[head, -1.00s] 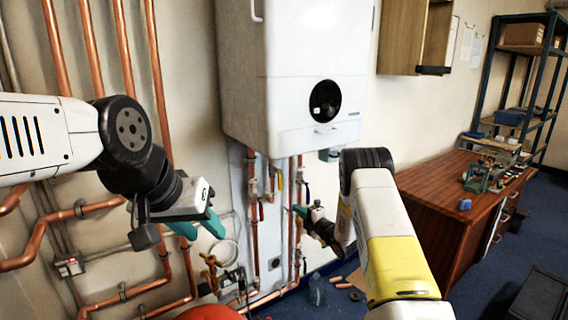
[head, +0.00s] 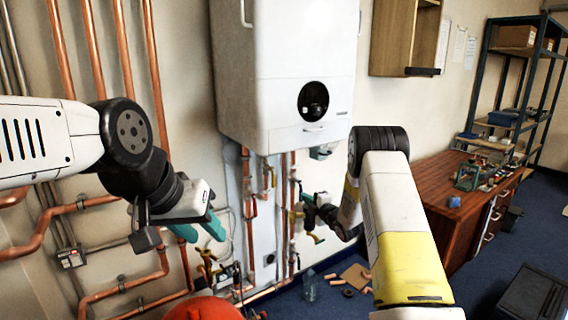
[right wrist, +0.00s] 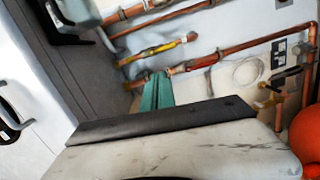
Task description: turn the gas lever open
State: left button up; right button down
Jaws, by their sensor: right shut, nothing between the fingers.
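A small yellow lever (head: 273,178), which looks like the gas lever, is on the pipes below the white boiler. In the right wrist view a yellow lever (right wrist: 155,50) lies just beyond my fingertips, with no visible contact. My right gripper (head: 305,197) is in front of the pipes, to the right of the yellow lever in the head view. Its teal fingers (right wrist: 158,90) are together with nothing between them. My left gripper (head: 202,230) is open and empty at the left, clear of the pipes. Which way the lever is turned is too small to tell.
The white boiler (head: 285,75) hangs above the valves. A red handle (head: 255,207) and brass valve (head: 206,265) are close by. A red vessel (head: 203,308) stands low at left. A wooden desk (head: 450,200) is at right; loose parts (head: 350,278) lie on the floor.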

jog(key=s+d+r+m+h, duration=0.2)
jog(key=d+r+m, duration=0.1)
jog(key=r, duration=0.3)
jog(key=s+d+r+m+h, duration=0.1)
jog(key=d+r+m+h, duration=0.15)
jog(key=r, duration=0.35)
jog(key=s+d+r+m+g+h, duration=0.2)
jog(key=s+d+r+m, duration=0.1)
jog(key=s+r+m, duration=0.5)
jog(key=s+a+m+g, duration=0.1)
jog(key=s+m+g, duration=0.2)
jog(key=s, duration=1.6)
jog(key=s+a+m+g, duration=0.1)
jog(key=s+m+g, duration=0.3)
jog(key=s, duration=1.5)
jog(key=shift+s+a+m+y, duration=0.35)
jog(key=shift+m+y, duration=0.1)
jog(key=shift+m, duration=0.1)
jog(key=c, duration=2.2)
grip_release()
jog(key=shift+r, duration=0.1)
